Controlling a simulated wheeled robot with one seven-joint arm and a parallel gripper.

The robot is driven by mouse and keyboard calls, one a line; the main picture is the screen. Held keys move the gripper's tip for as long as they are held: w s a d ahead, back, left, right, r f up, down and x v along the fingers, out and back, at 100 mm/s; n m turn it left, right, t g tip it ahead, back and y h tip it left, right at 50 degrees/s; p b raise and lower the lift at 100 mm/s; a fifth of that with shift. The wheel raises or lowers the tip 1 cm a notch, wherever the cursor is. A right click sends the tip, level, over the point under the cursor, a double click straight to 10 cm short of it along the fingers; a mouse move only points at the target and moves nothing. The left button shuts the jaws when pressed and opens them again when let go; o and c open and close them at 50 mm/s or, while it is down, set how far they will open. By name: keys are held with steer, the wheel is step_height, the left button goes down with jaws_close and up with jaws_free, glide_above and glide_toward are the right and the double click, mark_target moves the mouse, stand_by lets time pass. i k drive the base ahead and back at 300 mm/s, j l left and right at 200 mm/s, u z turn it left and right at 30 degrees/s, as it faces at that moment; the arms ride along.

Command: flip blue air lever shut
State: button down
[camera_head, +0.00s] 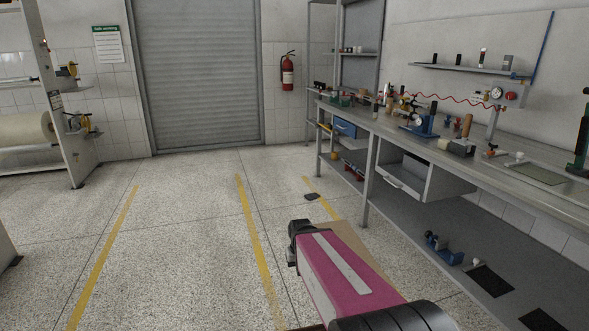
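A small blue piece (521,76) sits at the foot of a thin blue pipe (540,45) on the right wall, above the bench. It may be the blue air lever, but it is too small to tell its shape or its position. A round gauge (497,93) and a red knob-like part (511,96) are just below it, by a coiled red hose (450,100). My magenta arm reaches up from the bottom of the view, over the floor and far from the bench top. I cannot make out gripper fingers.
A long grey bench (465,158) runs along the right wall, with tools on top, an open drawer (405,178) jutting out and a lower shelf (420,245). A machine (65,105) stands left.

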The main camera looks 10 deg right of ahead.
mark_target(513, 75)
steer(key=i+j+z, duration=0.1)
steer(key=i+z, duration=0.25)
steer(key=i, duration=0.15)
steer(key=i+j+z, duration=0.75)
steer(key=i, duration=0.2)
